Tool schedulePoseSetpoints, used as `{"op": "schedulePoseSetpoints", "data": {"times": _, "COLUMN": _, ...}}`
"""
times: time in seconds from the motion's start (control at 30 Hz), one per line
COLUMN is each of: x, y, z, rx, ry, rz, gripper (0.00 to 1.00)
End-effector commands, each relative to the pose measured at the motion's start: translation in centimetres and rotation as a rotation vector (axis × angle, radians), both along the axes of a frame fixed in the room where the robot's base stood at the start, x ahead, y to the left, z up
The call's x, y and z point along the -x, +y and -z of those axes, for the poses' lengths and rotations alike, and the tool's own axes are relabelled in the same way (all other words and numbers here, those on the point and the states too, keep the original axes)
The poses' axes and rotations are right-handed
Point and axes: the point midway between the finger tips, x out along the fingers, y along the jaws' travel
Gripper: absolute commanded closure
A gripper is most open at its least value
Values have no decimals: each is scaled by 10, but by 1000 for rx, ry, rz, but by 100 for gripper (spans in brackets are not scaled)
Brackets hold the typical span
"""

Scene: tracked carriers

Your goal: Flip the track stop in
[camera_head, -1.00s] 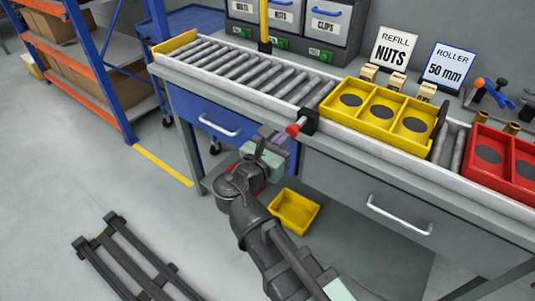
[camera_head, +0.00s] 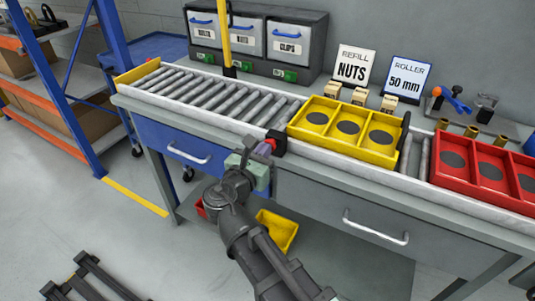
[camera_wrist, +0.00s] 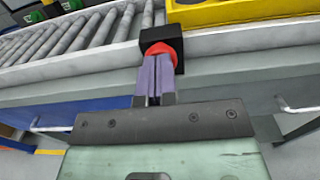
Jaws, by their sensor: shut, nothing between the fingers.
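The track stop is a black block (camera_head: 277,142) on the front rail with a red knob (camera_head: 271,145) on its near side. In the wrist view the red knob (camera_wrist: 158,49) sits close against the black block (camera_wrist: 163,38). My gripper (camera_head: 263,150) is shut and empty, its purple fingers (camera_wrist: 153,75) pointing at the red knob and appearing to touch it. The fingertips hide part of the knob. A yellow three-compartment carrier (camera_head: 335,143) stands on the track just right of the stop.
The roller track (camera_head: 212,97) left of the stop is empty, with a yellow post (camera_head: 224,35) at its back edge. A red carrier (camera_head: 440,178) stands further right. A grey drawer with a handle (camera_head: 375,228) lies below the track.

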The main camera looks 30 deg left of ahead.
Motion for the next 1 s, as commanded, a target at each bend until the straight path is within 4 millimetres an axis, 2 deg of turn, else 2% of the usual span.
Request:
{"op": "schedulePoseSetpoints", "data": {"times": 0.2, "x": -3, "y": 1, "z": -2, "rx": 2, "ry": -6, "rz": 4, "gripper": 100}}
{"op": "schedulePoseSetpoints", "data": {"times": 0.37, "x": 12, "y": -4, "z": -2, "rx": 2, "ry": -6, "rz": 8, "gripper": 100}}
{"op": "schedulePoseSetpoints", "data": {"times": 0.47, "x": 30, "y": -10, "z": -2, "rx": 0, "ry": -5, "rz": 13, "gripper": 100}}
{"op": "schedulePoseSetpoints", "data": {"times": 0.8, "x": 110, "y": -18, "z": -1, "rx": 0, "ry": -3, "rz": 14, "gripper": 100}}
{"op": "schedulePoseSetpoints", "data": {"times": 1.0, "x": 132, "y": -20, "z": -1, "rx": 0, "ry": -3, "rz": 17, "gripper": 100}}
